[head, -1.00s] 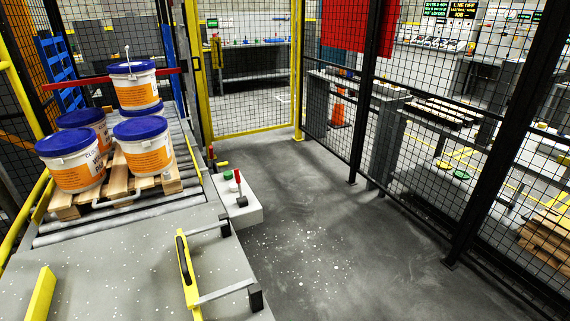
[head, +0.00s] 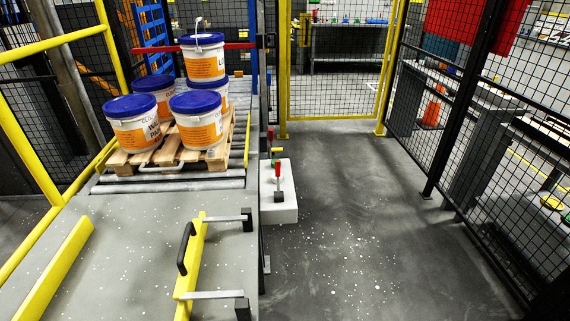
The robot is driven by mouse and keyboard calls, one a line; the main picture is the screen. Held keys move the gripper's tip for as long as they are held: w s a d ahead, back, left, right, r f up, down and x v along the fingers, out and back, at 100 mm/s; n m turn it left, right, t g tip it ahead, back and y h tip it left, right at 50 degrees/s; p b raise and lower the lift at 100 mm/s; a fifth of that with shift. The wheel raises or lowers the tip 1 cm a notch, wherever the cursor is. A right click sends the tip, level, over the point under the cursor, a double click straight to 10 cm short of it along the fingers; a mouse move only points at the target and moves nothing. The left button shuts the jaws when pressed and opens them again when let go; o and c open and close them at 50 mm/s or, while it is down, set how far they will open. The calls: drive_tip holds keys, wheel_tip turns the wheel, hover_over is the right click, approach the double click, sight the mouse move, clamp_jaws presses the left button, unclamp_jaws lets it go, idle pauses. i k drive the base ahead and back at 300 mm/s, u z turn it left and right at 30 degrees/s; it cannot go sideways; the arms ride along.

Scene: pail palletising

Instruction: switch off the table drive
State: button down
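A light grey box (head: 287,208) stands just right of the roller table, beside the dark floor. On it is an upright lever with a red handle (head: 278,170) and a dark base. Small red, yellow and green parts (head: 276,163) show behind the lever, partly hidden by it. I see no readable label, so I cannot tell which control belongs to the table drive. The roller table (head: 190,183) bears a wooden pallet (head: 170,152) with several white pails with blue lids; one pail (head: 203,62) sits on top of the others. My gripper is not in view.
A grey deck with a yellow bar and black handle (head: 186,248) lies in front of the rollers. Yellow rails (head: 30,150) run along the left. A yellow-framed mesh gate (head: 335,127) and black mesh fence (head: 465,120) bound the clear, speckled floor (head: 370,220).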

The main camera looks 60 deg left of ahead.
sight(279, 195)
drive_tip(key=u, duration=0.75)
drive_tip(key=i, duration=0.85)
drive_tip(key=u, duration=0.95)
